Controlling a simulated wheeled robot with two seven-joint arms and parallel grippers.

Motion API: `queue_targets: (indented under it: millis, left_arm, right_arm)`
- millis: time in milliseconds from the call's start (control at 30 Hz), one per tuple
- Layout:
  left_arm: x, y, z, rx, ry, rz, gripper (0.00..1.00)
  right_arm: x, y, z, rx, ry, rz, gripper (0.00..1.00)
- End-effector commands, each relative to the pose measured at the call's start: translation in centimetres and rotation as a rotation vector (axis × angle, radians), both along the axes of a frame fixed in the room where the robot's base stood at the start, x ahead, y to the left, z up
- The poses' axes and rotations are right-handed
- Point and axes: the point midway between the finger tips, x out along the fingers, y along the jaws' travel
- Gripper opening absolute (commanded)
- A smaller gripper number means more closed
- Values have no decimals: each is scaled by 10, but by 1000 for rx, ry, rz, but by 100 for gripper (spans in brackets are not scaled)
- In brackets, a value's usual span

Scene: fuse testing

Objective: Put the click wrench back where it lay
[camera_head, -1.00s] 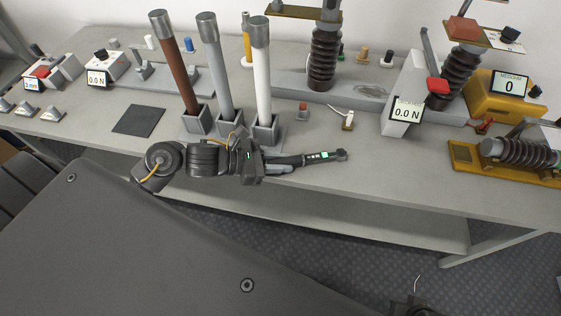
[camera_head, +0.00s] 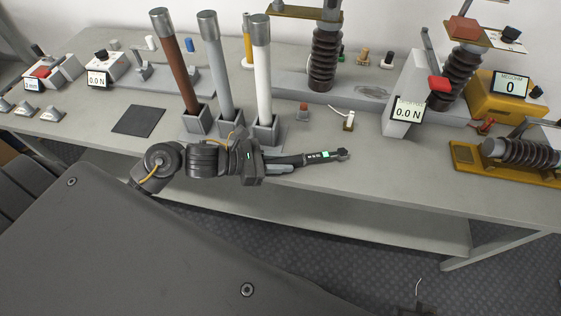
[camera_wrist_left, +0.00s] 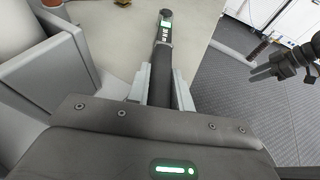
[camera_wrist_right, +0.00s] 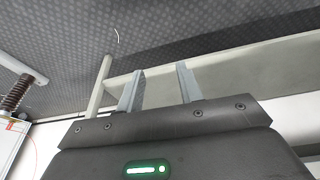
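The click wrench (camera_head: 322,157) is a dark, slim tool with a small green-lit display near its head. It points to the right over the front part of the bench. My left gripper (camera_head: 277,163) is shut on its dark handle. In the left wrist view the click wrench (camera_wrist_left: 164,35) runs straight out from between the fingers (camera_wrist_left: 162,88). Whether it touches the bench top is hard to tell. My right gripper (camera_wrist_right: 160,88) is open and empty, low in front of the bench. Only a bit of it shows at the bottom of the head view.
Brown, grey and white tubes stand in grey square holders (camera_head: 266,134) just behind my left gripper. A dark square mat (camera_head: 138,120) lies left of them. A white block with a force display (camera_head: 407,112) and a brown insulator on a yellow base (camera_head: 465,158) stand right. The front right bench top is fairly clear.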

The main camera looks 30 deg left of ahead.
Motion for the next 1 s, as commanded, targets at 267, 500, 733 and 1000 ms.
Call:
queue_targets:
  millis: [267, 500, 733, 1000]
  left_arm:
    - [-7, -2, -17, 11, 36, -9, 43]
    - [-7, -2, -15, 11, 36, -9, 43]
    - [-7, -2, -2, 10, 37, -7, 43]
    - [-41, 46, 18, 15, 31, -6, 43]
  right_arm:
    - [-1, 2, -5, 5, 5, -4, 36]
    - [2, 2, -5, 4, 2, -5, 36]
    - [11, 1, -34, -2, 22, 1, 36]
    - [11, 2, -39, -1, 18, 1, 36]
